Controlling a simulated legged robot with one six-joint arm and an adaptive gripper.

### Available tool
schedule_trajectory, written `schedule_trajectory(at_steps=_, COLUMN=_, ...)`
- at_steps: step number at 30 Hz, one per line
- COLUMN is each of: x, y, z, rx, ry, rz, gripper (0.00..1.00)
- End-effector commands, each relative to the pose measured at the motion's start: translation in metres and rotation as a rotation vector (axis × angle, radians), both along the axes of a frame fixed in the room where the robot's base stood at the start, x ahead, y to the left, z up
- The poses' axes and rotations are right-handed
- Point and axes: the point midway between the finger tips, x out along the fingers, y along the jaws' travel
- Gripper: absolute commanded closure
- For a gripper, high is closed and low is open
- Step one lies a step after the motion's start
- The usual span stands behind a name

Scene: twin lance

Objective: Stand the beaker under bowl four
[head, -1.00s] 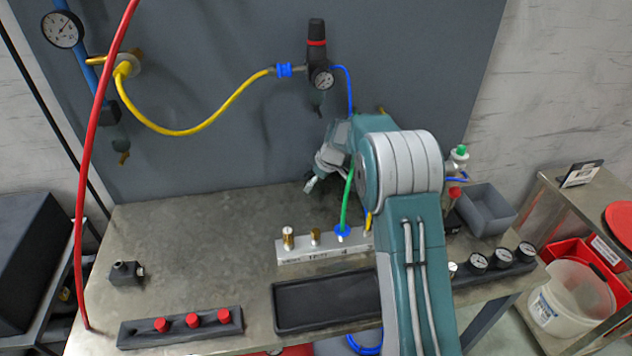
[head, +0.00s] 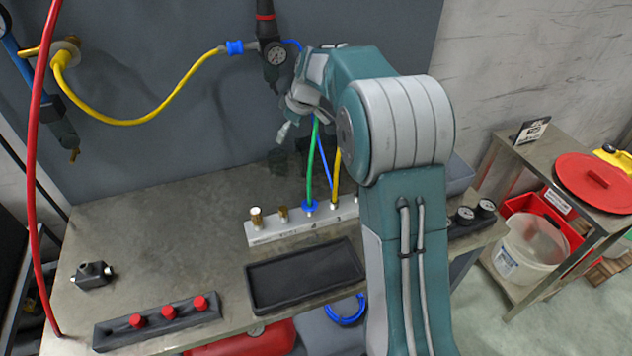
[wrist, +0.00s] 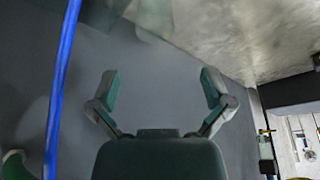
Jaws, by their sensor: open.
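My gripper (head: 283,131) is in front of the grey back panel, above the bench and behind the hose manifold. In the wrist view its two jaws (wrist: 160,85) are apart with nothing between them. Another dark bowl (head: 65,135) hangs at the left. I cannot read which bowl is four.
The manifold (head: 263,236) on the bench (head: 180,225) carries green and yellow hoses. A blue hose (wrist: 62,80) runs close beside the left jaw. A black tray (head: 305,275) and red-button strip (head: 158,322) lie in front. A cart at right holds a translucent bucket (head: 525,245).

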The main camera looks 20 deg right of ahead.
Motion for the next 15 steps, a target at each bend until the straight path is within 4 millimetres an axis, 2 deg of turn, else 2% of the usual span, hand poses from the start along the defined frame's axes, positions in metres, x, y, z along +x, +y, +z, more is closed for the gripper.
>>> schedule_trajectory(at_steps=1, x=-0.010, y=0.002, z=0.012, rx=-0.004, ry=-0.005, rz=-0.017, gripper=0.00)
schedule_trajectory(at_steps=6, x=-0.048, y=0.009, z=0.043, rx=-0.012, ry=-0.002, rz=-0.097, gripper=0.00)
schedule_trajectory(at_steps=15, x=-0.120, y=0.018, z=0.081, rx=-0.020, ry=-0.005, rz=-0.242, gripper=0.00)
